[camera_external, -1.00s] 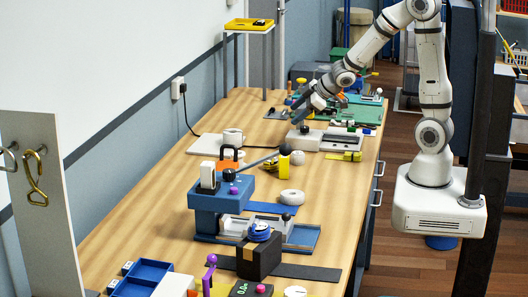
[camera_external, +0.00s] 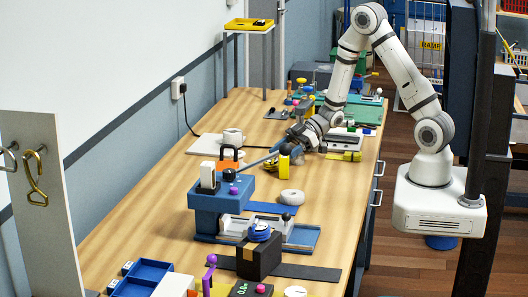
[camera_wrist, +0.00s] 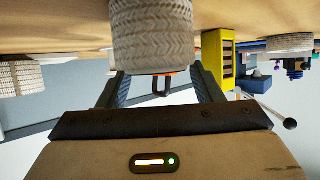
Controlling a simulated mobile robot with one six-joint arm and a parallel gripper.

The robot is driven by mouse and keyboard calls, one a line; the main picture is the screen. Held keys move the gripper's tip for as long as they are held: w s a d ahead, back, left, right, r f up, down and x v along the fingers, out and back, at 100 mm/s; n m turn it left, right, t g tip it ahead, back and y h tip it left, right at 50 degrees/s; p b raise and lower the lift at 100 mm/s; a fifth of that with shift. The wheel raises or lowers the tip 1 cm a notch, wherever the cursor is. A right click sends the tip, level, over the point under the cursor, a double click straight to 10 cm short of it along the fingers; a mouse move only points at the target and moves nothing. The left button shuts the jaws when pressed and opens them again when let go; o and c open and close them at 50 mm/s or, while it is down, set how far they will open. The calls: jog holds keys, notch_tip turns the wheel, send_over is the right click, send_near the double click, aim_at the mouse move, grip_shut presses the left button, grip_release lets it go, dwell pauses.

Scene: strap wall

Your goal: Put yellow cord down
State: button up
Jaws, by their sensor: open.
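The loop does not show in the wrist view.
A yellow block (camera_external: 285,163) stands close to my gripper. A white ring (camera_external: 291,197) lies in front. Some bare bench shows at left.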

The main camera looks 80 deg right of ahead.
aim_at(276, 158)
jog(key=x, duration=0.3)
jog(key=shift+a, duration=0.15)
jog(key=c, duration=0.8)
jog(key=shift+r, duration=0.1)
jog(key=shift+c, duration=0.2)
